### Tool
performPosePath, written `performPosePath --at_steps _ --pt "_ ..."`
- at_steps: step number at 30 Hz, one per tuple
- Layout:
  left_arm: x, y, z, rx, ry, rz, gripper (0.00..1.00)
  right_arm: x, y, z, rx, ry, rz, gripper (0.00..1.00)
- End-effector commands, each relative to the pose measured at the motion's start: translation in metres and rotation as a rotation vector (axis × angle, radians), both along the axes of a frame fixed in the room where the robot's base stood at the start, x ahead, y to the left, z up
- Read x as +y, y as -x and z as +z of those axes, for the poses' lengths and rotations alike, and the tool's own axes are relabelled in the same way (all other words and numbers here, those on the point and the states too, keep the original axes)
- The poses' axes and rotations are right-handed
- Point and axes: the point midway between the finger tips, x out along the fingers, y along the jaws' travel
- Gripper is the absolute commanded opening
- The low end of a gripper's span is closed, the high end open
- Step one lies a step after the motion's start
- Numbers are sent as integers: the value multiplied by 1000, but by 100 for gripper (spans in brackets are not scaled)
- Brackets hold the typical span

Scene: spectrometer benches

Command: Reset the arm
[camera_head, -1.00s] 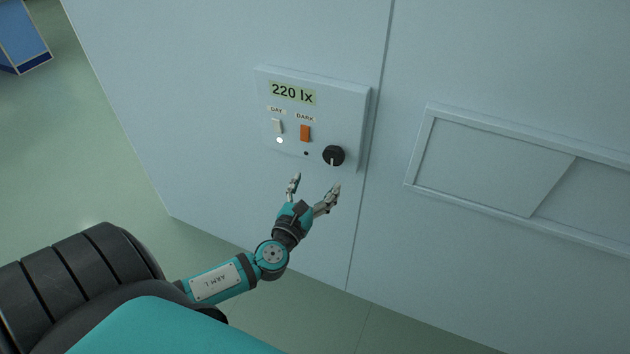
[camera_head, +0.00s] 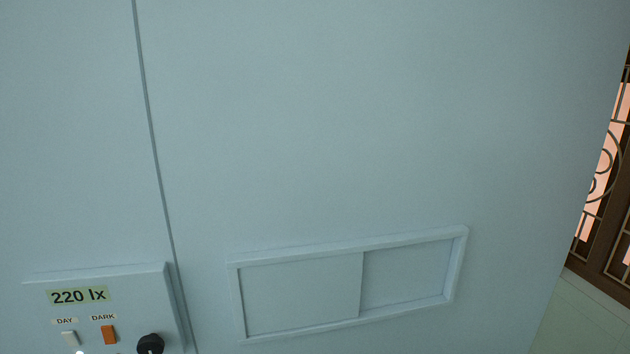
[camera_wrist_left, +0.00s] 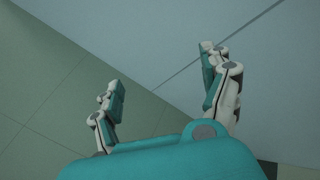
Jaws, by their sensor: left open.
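My left gripper (camera_wrist_left: 162,75) shows in the left wrist view, its two fingers spread wide with nothing between them. Behind it are the green tiled floor and the lower part of a pale blue wall. No arm of mine shows in the head view now. The right gripper is in neither view.
In the head view, a control panel (camera_head: 132,284) at lower left reads 220 lx, with a white DAY switch (camera_head: 69,338), an orange DARK switch (camera_head: 109,334) and a black knob (camera_head: 150,344). A framed sliding hatch (camera_head: 300,297) is right of it. A dark grille (camera_head: 607,170) stands at far right.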

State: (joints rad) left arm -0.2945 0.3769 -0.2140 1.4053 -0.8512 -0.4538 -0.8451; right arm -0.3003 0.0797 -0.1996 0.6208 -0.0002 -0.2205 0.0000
Motion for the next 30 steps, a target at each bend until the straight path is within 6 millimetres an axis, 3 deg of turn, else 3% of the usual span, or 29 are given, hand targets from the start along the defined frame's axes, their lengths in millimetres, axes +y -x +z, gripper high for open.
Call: performPosePath --at_steps 1,3,9,12,16,21,30 --pt "-5 24 -34 48 117 88 81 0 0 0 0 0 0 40" --pt "-14 58 -75 103 284 231 81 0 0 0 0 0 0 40" --pt "-57 170 -170 233 708 727 81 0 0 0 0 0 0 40" --pt "-85 227 -201 272 868 1000 81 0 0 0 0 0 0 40" --pt "-114 286 -223 290 996 1301 81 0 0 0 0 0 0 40" --pt "-134 325 -234 286 1063 1514 81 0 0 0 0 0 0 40" --pt "-136 330 -235 282 1071 1546 81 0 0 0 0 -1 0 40"
